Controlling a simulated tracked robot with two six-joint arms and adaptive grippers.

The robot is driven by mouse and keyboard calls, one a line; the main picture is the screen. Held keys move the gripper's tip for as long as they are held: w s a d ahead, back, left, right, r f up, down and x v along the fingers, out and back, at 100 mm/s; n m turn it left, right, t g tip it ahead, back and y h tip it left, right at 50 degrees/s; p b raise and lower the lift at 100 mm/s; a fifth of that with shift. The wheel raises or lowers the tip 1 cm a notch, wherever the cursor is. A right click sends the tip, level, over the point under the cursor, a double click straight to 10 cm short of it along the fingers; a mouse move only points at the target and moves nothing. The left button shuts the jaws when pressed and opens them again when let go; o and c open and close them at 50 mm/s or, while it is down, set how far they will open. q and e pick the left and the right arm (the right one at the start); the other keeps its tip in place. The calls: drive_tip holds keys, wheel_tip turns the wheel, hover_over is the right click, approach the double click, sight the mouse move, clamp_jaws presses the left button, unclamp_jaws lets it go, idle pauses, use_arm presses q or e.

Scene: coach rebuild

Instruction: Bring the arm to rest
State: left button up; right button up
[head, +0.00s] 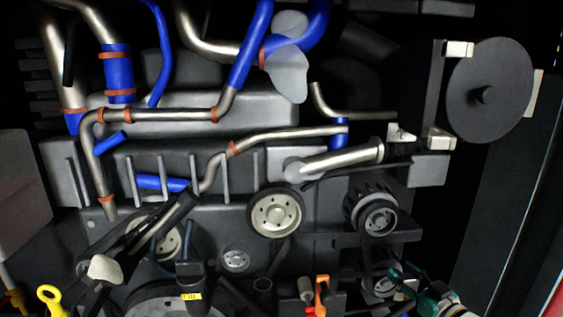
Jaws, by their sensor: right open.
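My right gripper (404,284) shows small at the bottom edge, right of centre, in the head view. Its dark fingers and teal parts stand in front of the lower pulleys of the engine. Its jaws are open, and I see nothing held between them. The arm behind it is mostly cut off by the bottom edge. My left gripper is not in view.
A grey engine block (160,219) with metal pipes and blue hoses fills the view. A pale pulley (276,212) sits at its middle, and a dark disc (490,91) at upper right. An orange part (321,290) stands left of my right gripper. A yellow looped handle (50,295) is at lower left.

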drive_tip(key=s+a+f+m+g, duration=0.1)
drive_tip(key=s+a+f+g, duration=0.3)
drive_tip(key=f, duration=0.5)
drive_tip(key=s+a+f+m+g, duration=0.15)
drive_tip(key=s+a+f, duration=0.25)
drive_tip(key=a+f, duration=0.4)
drive_tip(key=s+a+f+m+g, duration=0.2)
drive_tip(key=s+a+f+g, duration=0.15)
drive_tip(key=f, duration=0.65)
drive_tip(key=s+a+f+m+g, duration=0.1)
drive_tip(key=s+f+g, duration=0.2)
drive_tip(key=s, duration=0.7)
drive_tip(key=s+a+f+m+g+h, duration=0.1)
drive_tip(key=s+f+g, duration=0.3)
drive_tip(key=s, duration=0.6)
drive_tip(key=shift+s+a+f, duration=0.4)
drive_tip(key=shift+f, duration=0.45)
drive_tip(key=shift+o, duration=0.3)
